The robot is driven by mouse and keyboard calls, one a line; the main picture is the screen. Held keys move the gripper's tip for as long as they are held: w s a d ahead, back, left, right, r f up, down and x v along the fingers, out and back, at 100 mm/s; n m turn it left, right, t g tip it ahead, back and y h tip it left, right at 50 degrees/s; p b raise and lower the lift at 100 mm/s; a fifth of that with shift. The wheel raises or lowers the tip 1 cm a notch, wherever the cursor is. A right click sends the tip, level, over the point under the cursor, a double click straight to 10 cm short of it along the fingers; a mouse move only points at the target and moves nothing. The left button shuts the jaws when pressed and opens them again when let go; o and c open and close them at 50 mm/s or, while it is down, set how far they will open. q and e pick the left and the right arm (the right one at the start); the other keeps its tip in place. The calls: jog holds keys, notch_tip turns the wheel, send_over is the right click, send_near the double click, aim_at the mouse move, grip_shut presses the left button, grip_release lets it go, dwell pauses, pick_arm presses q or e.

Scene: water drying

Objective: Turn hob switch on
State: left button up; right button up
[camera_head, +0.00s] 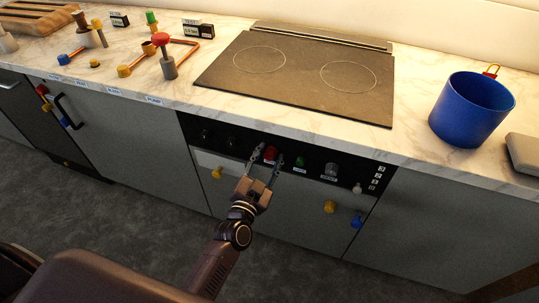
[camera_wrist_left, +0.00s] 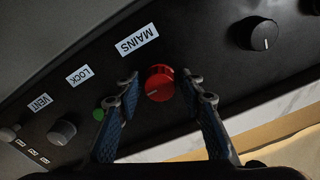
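The hob (camera_head: 303,85) is a dark plate with two ring outlines, set in the marble worktop. On the black control panel below it is a red knob (camera_head: 270,153); in the wrist view this knob (camera_wrist_left: 160,83) sits by a white MAINS label (camera_wrist_left: 136,40). My left gripper (camera_head: 267,159) is at the panel, its fingers apart on either side of the red knob. In the wrist view its fingertips (camera_wrist_left: 164,88) flank the knob, with a gap on the left and a narrower one on the right. Contact cannot be told. My right gripper is not in view.
Beside the red knob are a green knob (camera_head: 300,162) and a grey knob (camera_head: 331,170). Two black knobs sit left on the panel. A blue pot (camera_head: 470,108) stands right of the hob. Several coloured valve parts and a red pipe loop (camera_head: 185,42) lie left.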

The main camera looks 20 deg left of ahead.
pick_arm(q)
jog(key=c, duration=0.8)
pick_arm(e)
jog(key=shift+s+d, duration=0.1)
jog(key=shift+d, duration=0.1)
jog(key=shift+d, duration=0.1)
